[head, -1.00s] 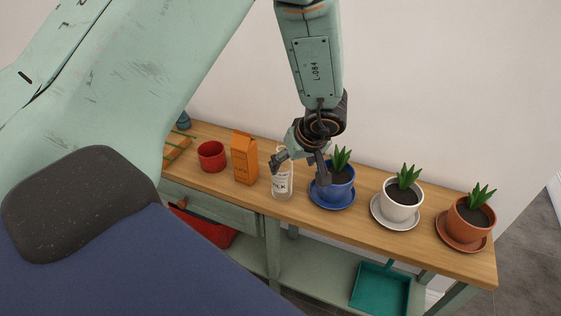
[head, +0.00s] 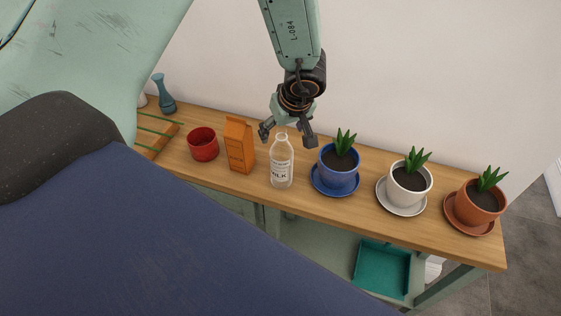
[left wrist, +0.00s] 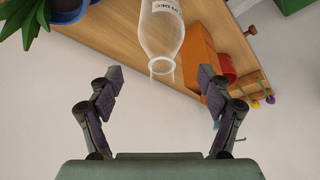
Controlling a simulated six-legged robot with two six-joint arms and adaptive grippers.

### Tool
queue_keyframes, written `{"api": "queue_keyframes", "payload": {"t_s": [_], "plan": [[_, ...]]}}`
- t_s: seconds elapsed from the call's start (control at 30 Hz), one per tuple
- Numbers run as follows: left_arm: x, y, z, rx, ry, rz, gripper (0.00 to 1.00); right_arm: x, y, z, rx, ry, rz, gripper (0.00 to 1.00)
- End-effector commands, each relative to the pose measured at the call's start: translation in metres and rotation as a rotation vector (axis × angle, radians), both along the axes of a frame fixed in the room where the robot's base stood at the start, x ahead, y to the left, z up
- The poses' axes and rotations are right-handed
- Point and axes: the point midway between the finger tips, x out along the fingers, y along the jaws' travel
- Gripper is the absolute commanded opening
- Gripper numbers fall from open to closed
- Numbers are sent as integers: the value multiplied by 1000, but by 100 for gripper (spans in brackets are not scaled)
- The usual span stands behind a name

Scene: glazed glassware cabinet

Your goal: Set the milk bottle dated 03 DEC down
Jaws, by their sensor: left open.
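The milk bottle (head: 281,163) is clear glass with a white label and stands upright on the wooden shelf top, between the orange carton and the blue pot. In the left wrist view the bottle (left wrist: 161,35) shows with its neck toward my gripper, and part of its label reads DEC. My left gripper (head: 287,138) is open and empty, just behind and above the bottle's neck. In the left wrist view the fingers (left wrist: 160,92) are spread wide, with the bottle's mouth beyond and between them, apart from both. My right gripper is not in view.
An orange carton (head: 240,145) and a red cup (head: 203,145) stand left of the bottle. A blue pot (head: 338,172), white pot (head: 409,184) and terracotta pot (head: 479,203) with plants stand right. A blue vase (head: 164,95) stands far left. A teal tray (head: 382,268) lies below.

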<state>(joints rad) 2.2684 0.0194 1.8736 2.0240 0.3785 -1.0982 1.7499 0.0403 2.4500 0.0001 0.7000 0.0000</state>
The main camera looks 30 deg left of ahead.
Motion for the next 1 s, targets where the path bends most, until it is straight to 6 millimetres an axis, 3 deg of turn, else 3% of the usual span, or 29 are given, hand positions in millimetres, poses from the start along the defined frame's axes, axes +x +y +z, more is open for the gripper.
{"api": "queue_keyframes", "payload": {"t_s": [0.3,0.67,1.0], "plan": [[4,12,-44,-1,1,1,79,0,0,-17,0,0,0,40],[8,18,-49,1,-1,1,78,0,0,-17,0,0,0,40],[8,19,-49,0,0,1,49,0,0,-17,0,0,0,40]]}}
